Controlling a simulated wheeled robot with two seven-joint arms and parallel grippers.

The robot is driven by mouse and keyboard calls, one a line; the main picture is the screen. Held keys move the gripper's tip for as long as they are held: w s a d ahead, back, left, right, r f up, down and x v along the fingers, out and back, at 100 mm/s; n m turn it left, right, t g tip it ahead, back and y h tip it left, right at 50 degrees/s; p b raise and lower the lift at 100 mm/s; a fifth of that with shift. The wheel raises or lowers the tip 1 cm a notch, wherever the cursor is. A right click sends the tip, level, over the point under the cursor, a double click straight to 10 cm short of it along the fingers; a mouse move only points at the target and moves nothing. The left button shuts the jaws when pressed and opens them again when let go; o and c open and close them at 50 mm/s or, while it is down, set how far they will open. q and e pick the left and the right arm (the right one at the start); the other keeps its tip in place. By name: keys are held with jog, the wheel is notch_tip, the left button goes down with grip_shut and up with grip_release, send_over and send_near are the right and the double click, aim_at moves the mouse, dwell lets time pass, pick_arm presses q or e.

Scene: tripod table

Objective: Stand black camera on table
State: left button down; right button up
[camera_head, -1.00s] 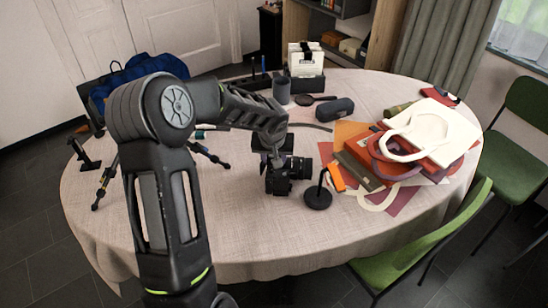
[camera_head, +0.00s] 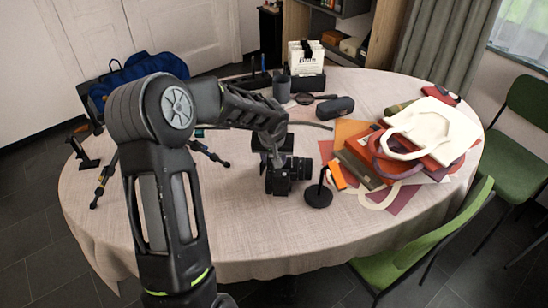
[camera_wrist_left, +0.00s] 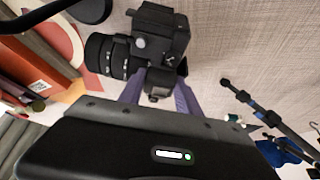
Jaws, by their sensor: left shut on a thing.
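The black camera (camera_head: 280,182) is upright near the middle of the table (camera_head: 240,225), its lens pointing right in the head view. My left gripper (camera_head: 273,158) reaches it from above and behind, and is shut on it. In the left wrist view the camera (camera_wrist_left: 160,38) sits between the two greyish fingers (camera_wrist_left: 158,92), with its lens to the left. Its underside looks at or very close to the tablecloth; I cannot tell whether it touches. My forearm and gripper hide part of the camera's back. My right gripper is not in view.
A small round black stand (camera_head: 318,195) is just right of the camera. Bags and books (camera_head: 410,145) fill the right side. A tripod (camera_head: 208,152) lies left. The table front is clear.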

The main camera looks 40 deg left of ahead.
pick_arm(q)
jog(key=shift+w+r, duration=0.1)
jog(key=shift+r, duration=0.05)
jog(key=c, duration=1)
grip_release()
jog(key=shift+c, duration=0.2)
jog(key=shift+o, duration=1.4)
jog(key=shift+s+f, duration=0.25)
jog(key=shift+r, duration=0.4)
jog(key=b+v, duration=0.1)
jog(key=v, duration=0.6)
jog(key=shift+d+r, duration=0.1)
jog(key=shift+r, duration=0.05)
